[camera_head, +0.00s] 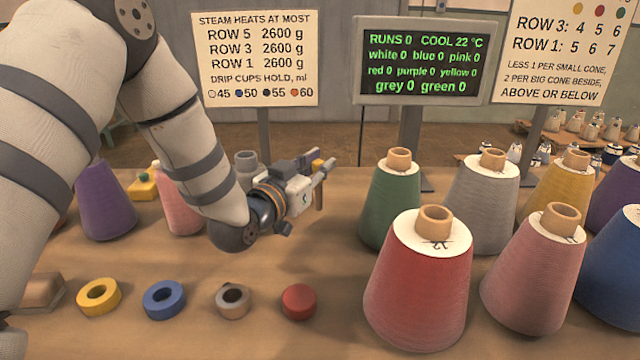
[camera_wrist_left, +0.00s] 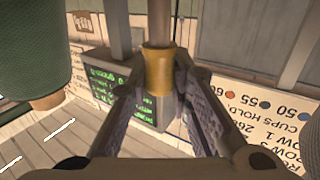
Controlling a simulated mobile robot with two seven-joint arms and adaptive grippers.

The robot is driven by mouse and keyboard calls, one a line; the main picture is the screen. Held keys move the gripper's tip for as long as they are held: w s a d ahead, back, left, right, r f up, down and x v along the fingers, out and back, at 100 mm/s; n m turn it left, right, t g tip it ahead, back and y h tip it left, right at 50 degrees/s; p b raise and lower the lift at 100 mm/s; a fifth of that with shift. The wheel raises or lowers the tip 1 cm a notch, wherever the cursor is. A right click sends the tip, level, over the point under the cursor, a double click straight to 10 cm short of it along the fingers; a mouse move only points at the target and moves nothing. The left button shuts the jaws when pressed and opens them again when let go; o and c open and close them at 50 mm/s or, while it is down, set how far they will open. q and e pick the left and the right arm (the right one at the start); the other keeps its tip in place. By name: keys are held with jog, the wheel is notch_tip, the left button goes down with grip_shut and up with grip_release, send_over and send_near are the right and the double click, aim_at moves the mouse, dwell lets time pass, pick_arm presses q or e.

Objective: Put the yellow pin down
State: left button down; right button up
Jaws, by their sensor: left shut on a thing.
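The yellow pin (camera_wrist_left: 158,72) has a yellow collar and a brown shaft. In the wrist view it sits between the fingers of my left gripper (camera_wrist_left: 156,84). In the head view my left gripper (camera_head: 322,170) is shut on it above the table, left of the green cone. There only a bit of the yellow collar (camera_head: 317,163) and a short brown length show, the rest hidden by the fingers. Whether the pin's end touches the table cannot be told. My right gripper is not in view.
Large yarn cones, among them green (camera_head: 392,205), red (camera_head: 420,285) and pink (camera_head: 535,275), crowd the right. A purple cone (camera_head: 103,205) stands left. Bare table lies below the gripper.

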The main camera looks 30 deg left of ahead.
pick_arm(q)
notch_tip(320, 180, down, 4)
jog(key=shift+r, duration=0.4)
jog(key=shift+f, duration=0.25)
jog(key=c, duration=1.5)
grip_release()
jog(key=shift+o, duration=0.2)
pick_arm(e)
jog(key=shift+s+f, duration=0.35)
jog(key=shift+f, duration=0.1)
pick_arm(q)
jog(key=shift+r, duration=0.15)
jog(key=s, duration=0.7)
jog(key=shift+s, duration=0.2)
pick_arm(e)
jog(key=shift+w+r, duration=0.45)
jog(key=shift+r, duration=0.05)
pick_arm(q)
jog(key=shift+r, duration=0.1)
